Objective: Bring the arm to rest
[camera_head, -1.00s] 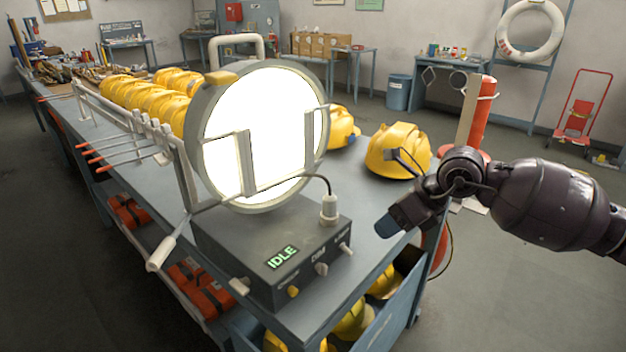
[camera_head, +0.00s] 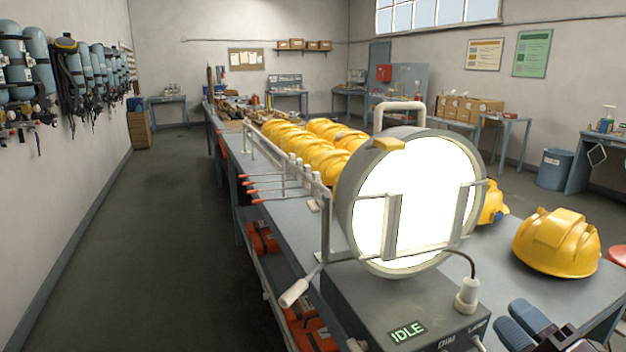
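My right gripper (camera_head: 524,325) shows at the bottom right edge, its two blue-grey finger pads close together with nothing visible between them. It is just right of the grey lamp box (camera_head: 400,315) with the green IDLE display. The rest of my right arm is mostly cut off by the frame. My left gripper is not in view. A large round lit lamp (camera_head: 415,205) stands on the box. A yellow helmet (camera_head: 558,243) sits on the bench beyond my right gripper.
The long bench (camera_head: 290,215) holds a row of yellow helmets (camera_head: 305,150) and a rail with orange-tipped rods (camera_head: 262,188). Breathing sets (camera_head: 75,75) hang on the left wall. The floor (camera_head: 150,230) left of the bench is clear. A blue bin (camera_head: 555,170) stands at right.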

